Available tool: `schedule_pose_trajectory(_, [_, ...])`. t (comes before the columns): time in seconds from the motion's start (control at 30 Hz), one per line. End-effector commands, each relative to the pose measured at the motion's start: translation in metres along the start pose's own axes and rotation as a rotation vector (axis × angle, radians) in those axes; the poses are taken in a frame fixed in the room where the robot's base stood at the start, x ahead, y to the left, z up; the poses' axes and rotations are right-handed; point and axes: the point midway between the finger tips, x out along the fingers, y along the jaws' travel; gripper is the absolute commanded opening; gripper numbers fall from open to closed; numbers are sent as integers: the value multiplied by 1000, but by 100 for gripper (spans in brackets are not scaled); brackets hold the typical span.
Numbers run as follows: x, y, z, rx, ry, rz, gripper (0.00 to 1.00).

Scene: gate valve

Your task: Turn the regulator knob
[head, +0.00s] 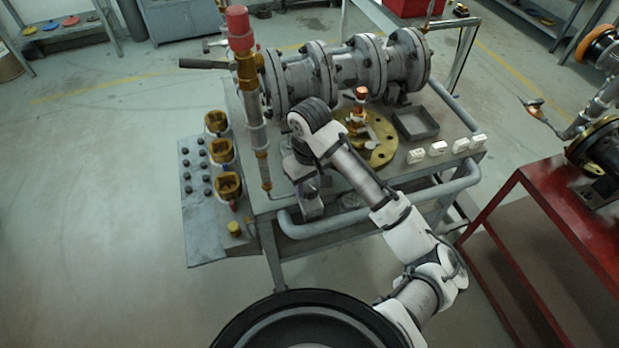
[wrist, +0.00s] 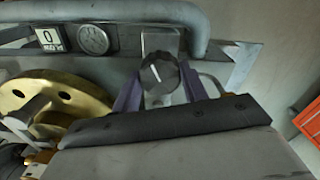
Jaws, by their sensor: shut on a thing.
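The regulator knob (wrist: 160,72) is dark and round with a white pointer line; it shows in the wrist view on the front side of the bench, in front of a pale plate. My gripper (wrist: 161,84) has its two purplish fingers on either side of the knob, shut on it. In the head view my gripper (head: 309,192) is low at the front edge of the grey bench (head: 345,196), and the knob is hidden there behind my arm.
A counter reading 0 (wrist: 48,39) and a round dial (wrist: 93,39) sit left of the knob. A grey rail (wrist: 130,11) runs close by. A brass flange (head: 381,155), grey valve piping (head: 340,68) and a tray (head: 415,124) are on the bench. A red table (head: 560,215) stands right.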

Motion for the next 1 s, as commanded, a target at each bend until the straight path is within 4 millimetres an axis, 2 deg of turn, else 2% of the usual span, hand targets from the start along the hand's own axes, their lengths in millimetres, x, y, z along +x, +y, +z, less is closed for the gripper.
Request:
schedule_pose_trajectory(0.7, [0,0,0,675,0,0,20])
schedule_pose_trajectory(1.0, [0,0,0,895,0,0,20])
